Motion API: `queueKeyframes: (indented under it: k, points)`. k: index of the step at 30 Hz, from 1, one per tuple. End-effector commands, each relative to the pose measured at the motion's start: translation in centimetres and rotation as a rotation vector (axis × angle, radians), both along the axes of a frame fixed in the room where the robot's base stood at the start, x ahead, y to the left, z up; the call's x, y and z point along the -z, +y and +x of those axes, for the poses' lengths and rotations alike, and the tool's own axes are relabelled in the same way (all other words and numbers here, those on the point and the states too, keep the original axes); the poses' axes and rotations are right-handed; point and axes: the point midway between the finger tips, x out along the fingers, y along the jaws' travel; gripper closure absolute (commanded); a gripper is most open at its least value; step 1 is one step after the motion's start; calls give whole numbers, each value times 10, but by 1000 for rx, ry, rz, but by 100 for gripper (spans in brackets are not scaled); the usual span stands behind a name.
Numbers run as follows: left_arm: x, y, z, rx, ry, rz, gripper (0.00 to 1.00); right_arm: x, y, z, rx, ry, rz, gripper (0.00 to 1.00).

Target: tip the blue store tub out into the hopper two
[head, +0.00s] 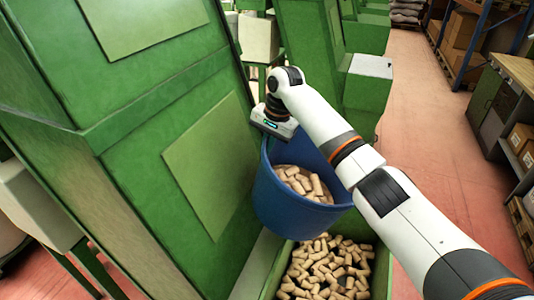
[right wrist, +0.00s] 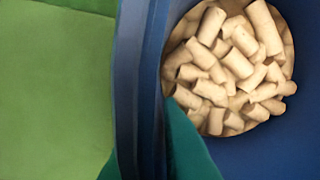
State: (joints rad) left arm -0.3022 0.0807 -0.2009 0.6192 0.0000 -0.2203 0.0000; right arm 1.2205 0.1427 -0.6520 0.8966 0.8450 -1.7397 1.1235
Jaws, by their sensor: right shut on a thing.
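The blue store tub (head: 282,205) is held up beside a tall green machine, with many pale cork stoppers (head: 305,182) inside. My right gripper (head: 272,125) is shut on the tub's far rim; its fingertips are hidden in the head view. In the right wrist view the tub's blue rim (right wrist: 140,90) runs down close in front, with corks (right wrist: 230,70) deep inside it. Below the tub is an open green hopper (head: 381,262) that holds many corks; I see no number on it. The tub hides part of this hopper. My left gripper is not in view.
The tall green machine (head: 150,140) stands close on the left of the tub. Another green machine (head: 310,50) stands behind. A shelf bench with boxes (head: 520,135) is at the right. The reddish floor (head: 430,120) between is clear.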

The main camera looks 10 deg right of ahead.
Motion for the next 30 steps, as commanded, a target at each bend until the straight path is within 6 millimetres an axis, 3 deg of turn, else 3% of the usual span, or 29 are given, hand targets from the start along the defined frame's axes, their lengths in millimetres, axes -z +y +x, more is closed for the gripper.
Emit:
queueKeyframes:
  k: [3,20,30]
  points:
    - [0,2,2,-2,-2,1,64,-13,-2,-1,1,-36,53,100]
    - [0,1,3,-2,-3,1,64,-34,-43,-26,3,-262,421,100]
    - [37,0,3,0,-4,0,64,-28,-60,-37,2,-322,517,100]
